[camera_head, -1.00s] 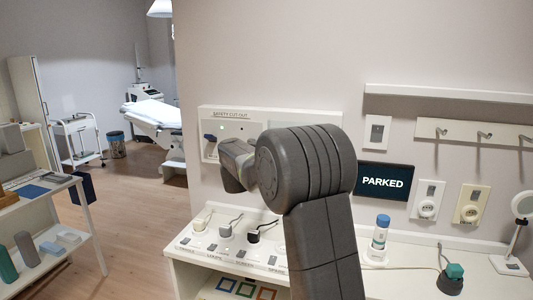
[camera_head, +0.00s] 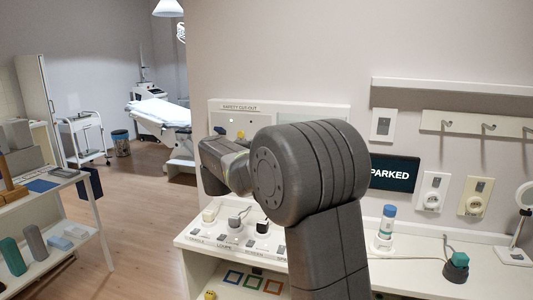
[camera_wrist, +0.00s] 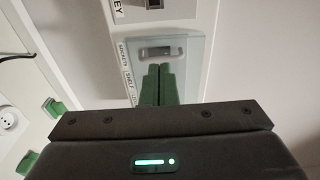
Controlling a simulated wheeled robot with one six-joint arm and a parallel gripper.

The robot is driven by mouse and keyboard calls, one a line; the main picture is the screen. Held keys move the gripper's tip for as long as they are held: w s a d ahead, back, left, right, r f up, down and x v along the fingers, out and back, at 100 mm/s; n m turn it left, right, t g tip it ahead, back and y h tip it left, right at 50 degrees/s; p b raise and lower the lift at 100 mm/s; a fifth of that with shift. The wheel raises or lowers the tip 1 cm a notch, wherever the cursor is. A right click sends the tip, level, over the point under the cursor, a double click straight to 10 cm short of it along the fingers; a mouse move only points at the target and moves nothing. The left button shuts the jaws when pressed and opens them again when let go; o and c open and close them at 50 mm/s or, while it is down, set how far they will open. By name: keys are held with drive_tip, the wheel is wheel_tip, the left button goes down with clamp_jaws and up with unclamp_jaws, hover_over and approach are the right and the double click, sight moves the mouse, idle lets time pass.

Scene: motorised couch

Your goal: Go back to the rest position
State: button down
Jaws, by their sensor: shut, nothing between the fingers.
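My arm stands in the middle of the head view, its wrist end (camera_head: 222,160) pointing left in front of the white safety cut-out panel (camera_head: 228,104). The gripper fingers cannot be made out there. In the wrist view my gripper (camera_wrist: 159,72) shows two green fingers, pressed together and empty. They point at a pale panel with a grey slot-like fitting (camera_wrist: 160,52) and small labels. I cannot tell whether the fingertips touch it. The wall display (camera_head: 394,173) reads PARKED, its left edge hidden by my arm.
A white counter (camera_head: 190,240) with several small devices runs below the panel. A spray-like bottle (camera_head: 386,228) and a green-topped plug (camera_head: 458,262) stand on its right part. A shelf unit (camera_head: 75,190) is at left. The couch (camera_head: 160,112) is far back. Wooden floor (camera_head: 150,205) is clear between.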

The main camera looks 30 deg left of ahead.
drive_tip(key=shift+s+a, duration=0.2)
drive_tip(key=shift+s, duration=0.25)
